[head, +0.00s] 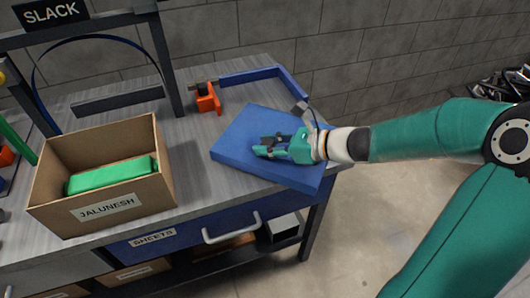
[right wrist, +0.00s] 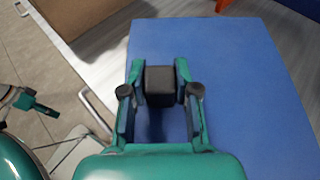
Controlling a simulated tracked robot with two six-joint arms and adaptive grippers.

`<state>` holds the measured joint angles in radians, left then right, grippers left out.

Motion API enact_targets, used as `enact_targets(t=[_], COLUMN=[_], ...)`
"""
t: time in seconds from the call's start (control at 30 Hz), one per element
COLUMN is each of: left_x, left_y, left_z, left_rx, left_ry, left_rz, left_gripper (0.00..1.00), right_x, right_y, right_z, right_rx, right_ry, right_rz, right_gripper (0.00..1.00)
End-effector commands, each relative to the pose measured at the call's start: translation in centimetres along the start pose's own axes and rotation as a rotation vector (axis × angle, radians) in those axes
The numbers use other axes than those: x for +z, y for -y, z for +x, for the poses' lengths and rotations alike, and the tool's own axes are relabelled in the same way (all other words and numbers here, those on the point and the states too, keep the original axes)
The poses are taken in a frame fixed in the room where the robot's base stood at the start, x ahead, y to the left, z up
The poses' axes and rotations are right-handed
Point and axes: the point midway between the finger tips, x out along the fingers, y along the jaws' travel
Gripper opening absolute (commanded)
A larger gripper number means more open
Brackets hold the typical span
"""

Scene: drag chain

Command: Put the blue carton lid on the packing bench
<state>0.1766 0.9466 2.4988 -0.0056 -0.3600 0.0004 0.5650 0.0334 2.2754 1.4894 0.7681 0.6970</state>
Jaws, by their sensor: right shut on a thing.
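The blue carton lid (head: 240,135) is a flat blue square slab at the right end of the grey packing bench (head: 215,113). Its near right part reaches the bench edge. My right gripper (head: 266,148) is over the lid, its arm coming in from the right. In the right wrist view its fingers (right wrist: 160,85) are shut on a dark block on the lid's top, which looks like its handle. The lid (right wrist: 245,80) fills much of that view. I cannot tell whether it rests on the bench or is slightly raised.
A cardboard box (head: 165,183) labelled JALUNESH, holding a green item (head: 108,175), stands left of the lid. An orange tool (head: 207,99) and a blue angled strip (head: 250,76) lie behind it. A dark frame with a SLACK sign (head: 50,12) rises at the back left.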

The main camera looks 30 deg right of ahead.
Motion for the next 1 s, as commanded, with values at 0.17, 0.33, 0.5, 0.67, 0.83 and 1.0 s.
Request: enact_targets(t=[0.17,0.33,0.5,0.67,0.83,1.0], left_x=[-0.01,0.0,0.0,-0.01,-0.01,0.0], left_y=[0.2,0.17,0.25,0.23,0.24,0.12], left_z=[0.55,0.48,0.68,0.65,0.65,0.32], left_rx=[0.0,0.0,0.0,0.0,0.0,0.0], left_ry=[0.0,0.0,0.0,0.0,0.0,0.0], left_rz=[0.0,0.0,0.0,0.0,0.0,0.0], left_gripper=[0.59,0.59,0.59,0.59,0.59,0.59], right_x=[-1.42,-1.32,-1.5,-1.47,-1.46,-1.13], right_y=[0.01,0.0,-0.01,-0.02,-0.02,-0.03], right_z=[0.58,0.55,0.63,0.63,0.65,0.53], right_rx=[-0.001,-0.001,0.0,0.0,0.0,0.001], right_ry=[0.0,0.001,0.0,0.0,0.0,0.0], right_rz=[0.0,-0.001,-0.001,-0.001,-0.001,-0.001], right_gripper=[0.0,0.0,0.35,0.55,0.55,0.55])
